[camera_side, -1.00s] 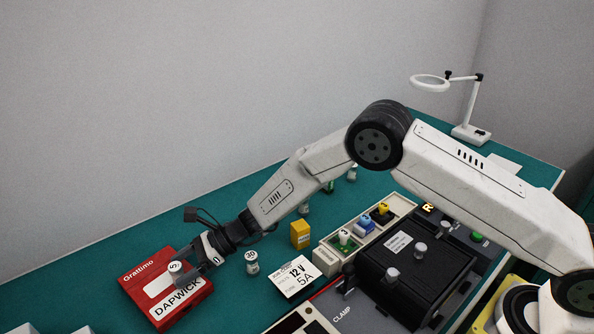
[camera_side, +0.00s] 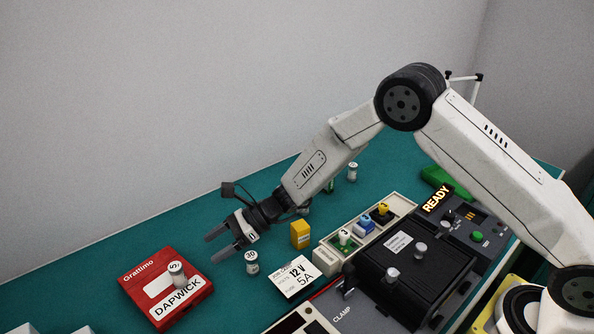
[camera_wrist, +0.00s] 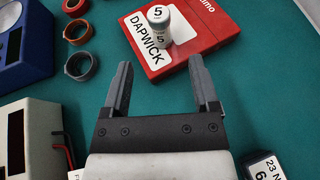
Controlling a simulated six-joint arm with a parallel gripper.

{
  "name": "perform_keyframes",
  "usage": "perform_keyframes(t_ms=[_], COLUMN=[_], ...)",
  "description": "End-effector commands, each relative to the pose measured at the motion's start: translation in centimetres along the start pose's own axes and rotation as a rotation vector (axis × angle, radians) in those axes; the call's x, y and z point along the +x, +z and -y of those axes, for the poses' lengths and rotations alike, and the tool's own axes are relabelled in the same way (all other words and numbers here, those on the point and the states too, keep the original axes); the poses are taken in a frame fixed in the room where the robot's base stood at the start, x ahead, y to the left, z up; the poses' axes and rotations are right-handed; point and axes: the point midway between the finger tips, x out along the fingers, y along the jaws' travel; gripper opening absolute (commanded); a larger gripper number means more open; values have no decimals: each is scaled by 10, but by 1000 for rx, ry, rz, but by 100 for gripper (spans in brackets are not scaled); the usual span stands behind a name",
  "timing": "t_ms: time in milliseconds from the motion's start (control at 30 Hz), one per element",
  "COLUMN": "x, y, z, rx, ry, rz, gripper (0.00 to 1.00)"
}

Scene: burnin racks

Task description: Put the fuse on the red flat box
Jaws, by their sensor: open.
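The red flat box (camera_side: 143,279), marked Grattimo and DAPWICK, lies on the green table at the lower left of the side view. It also shows at the top of the wrist view (camera_wrist: 206,36). A small silver-white fuse (camera_side: 177,273) marked 5 stands upright on the box. It also shows in the wrist view (camera_wrist: 160,28). My gripper (camera_side: 213,246) is open and empty. It is above the table, to the right of the box and apart from the fuse. In the wrist view, the box and fuse are ahead of the open fingers (camera_wrist: 159,85).
Another fuse (camera_side: 251,263) marked 30 stands near my gripper. A yellow block (camera_side: 300,234), a 12 V 5A card (camera_side: 296,281) and a tray of fuses (camera_side: 335,254) lie to the right.

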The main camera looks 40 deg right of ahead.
Motion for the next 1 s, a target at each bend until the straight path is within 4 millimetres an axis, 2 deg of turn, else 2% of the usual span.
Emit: perform_keyframes(t_ms=[367, 567, 767, 1000], x=[-2, -20, -60, -126], y=[0, -3, -12, -29], z=[-1, -13, -38, -72], rx=[-13, -106, -310, -627], ry=[4, 41, 125, 266], rz=[-11, -93, -263, -489], gripper=[77, 77, 77, 77])
